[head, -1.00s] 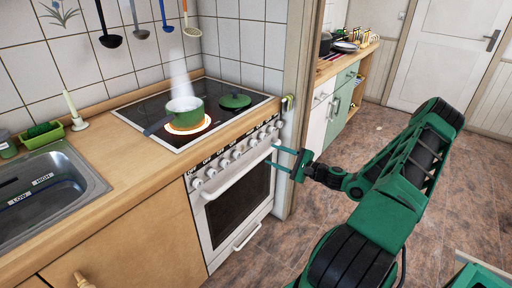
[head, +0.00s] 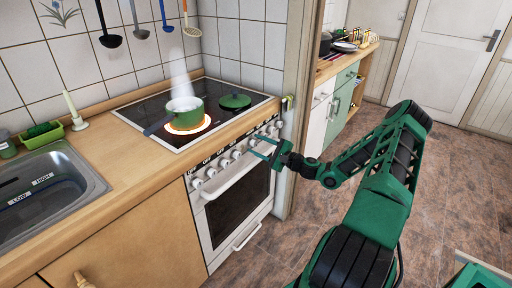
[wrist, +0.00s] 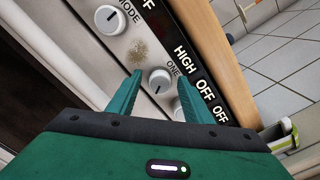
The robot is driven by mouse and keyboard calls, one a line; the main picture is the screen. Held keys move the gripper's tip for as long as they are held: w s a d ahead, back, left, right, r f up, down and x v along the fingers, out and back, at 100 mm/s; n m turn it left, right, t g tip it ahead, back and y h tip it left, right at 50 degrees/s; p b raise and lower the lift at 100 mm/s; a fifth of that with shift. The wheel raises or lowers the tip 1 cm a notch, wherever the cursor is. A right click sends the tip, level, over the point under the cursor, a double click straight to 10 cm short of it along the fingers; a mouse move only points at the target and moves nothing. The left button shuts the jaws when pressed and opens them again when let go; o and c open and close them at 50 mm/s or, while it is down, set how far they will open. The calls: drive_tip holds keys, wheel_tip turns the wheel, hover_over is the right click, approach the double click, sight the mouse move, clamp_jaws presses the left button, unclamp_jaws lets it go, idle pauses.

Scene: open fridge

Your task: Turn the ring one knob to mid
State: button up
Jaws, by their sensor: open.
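The ring one knob (wrist: 159,80) is a round, pale knob on the stove's front panel, marked "ONE" in the wrist view. The display beside it reads "HIGH" (wrist: 186,63). My gripper (wrist: 161,84) is open, with its green fingertips on either side of the knob in the picture; I cannot tell whether they touch it. In the head view my gripper (head: 255,145) is at the knob row, above the oven handle. A green pot (head: 185,111) stands steaming on a glowing ring (head: 190,129). Which knob is ring one is unclear in the head view.
The mode knob (wrist: 109,19) is near the ring one knob, with other displays reading "OFF" (wrist: 204,88). The oven handle (head: 238,180) juts out below the knobs. A green lid (head: 235,101) lies on the cooktop. Open floor lies to the right.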

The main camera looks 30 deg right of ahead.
drive_tip(key=shift+w, duration=0.1)
drive_tip(key=c, duration=1.1)
drive_tip(key=shift+o, duration=0.2)
drive_tip(key=shift+n, duration=0.4)
drive_tip(key=n, duration=0.4)
drive_tip(key=shift+a+f+n, duration=0.1)
drive_tip(key=shift+f+n, duration=0.05)
drive_tip(key=shift+n, duration=0.25)
drive_tip(key=n, duration=0.4)
drive_tip(key=shift+f, duration=0.15)
drive_tip(key=shift+f, duration=0.1)
